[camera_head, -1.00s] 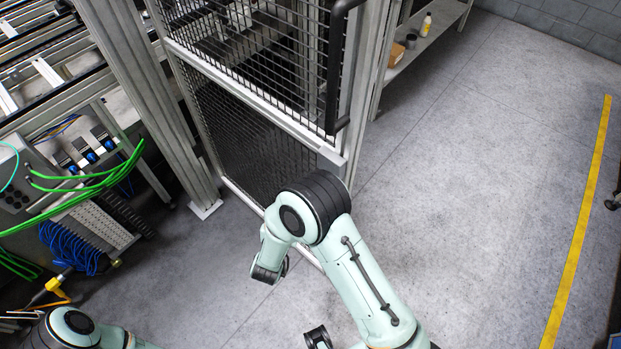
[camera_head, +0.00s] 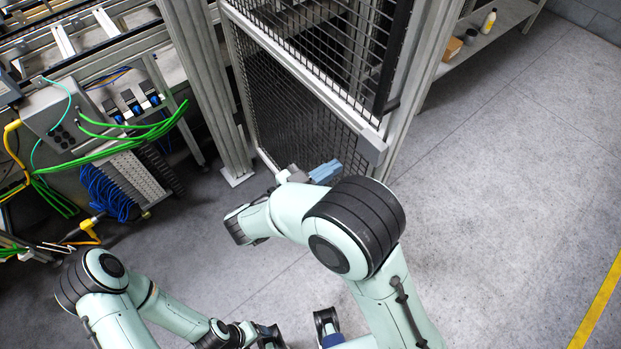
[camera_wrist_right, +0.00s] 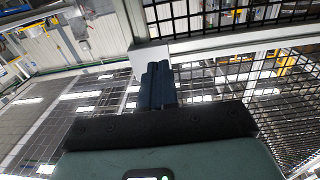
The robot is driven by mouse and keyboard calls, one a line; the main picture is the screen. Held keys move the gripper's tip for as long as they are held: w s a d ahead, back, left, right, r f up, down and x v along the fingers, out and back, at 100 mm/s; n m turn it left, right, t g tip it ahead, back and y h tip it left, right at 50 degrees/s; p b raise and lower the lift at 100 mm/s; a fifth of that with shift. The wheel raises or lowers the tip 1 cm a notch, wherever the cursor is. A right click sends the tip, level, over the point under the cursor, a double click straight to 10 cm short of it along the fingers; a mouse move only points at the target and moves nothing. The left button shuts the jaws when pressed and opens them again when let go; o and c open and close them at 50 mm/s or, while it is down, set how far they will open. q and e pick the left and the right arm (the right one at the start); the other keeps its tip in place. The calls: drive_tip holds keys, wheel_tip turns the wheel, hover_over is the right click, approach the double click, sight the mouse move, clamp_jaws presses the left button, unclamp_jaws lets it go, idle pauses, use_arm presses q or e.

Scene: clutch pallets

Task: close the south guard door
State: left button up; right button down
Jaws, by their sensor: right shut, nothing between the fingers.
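The guard door (camera_head: 352,122) is a dark wire-mesh panel in a pale metal frame, with a black bar handle (camera_head: 399,60) at its right edge. My right gripper (camera_head: 325,172) is shut and empty, in front of the lower mesh and left of that block. In the right wrist view its dark blue fingers (camera_wrist_right: 160,85) point at a pale block on the frame (camera_wrist_right: 150,58); I cannot tell whether they touch. My left arm reaches in at the bottom left; its gripper's fingers are not clear.
A metal post (camera_head: 205,85) stands left of the door. Further left are a grey control box (camera_head: 62,118), green cables (camera_head: 120,158) and blue hoses (camera_head: 105,190). A shelf with a bottle (camera_head: 488,20) and a box (camera_head: 452,48) stands behind right. The floor (camera_head: 510,200) at the right is clear.

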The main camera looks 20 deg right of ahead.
sight(360, 151)
drive_tip(key=x, duration=0.5)
drive_tip(key=shift+w+d, duration=0.15)
drive_tip(key=shift+d, duration=0.2)
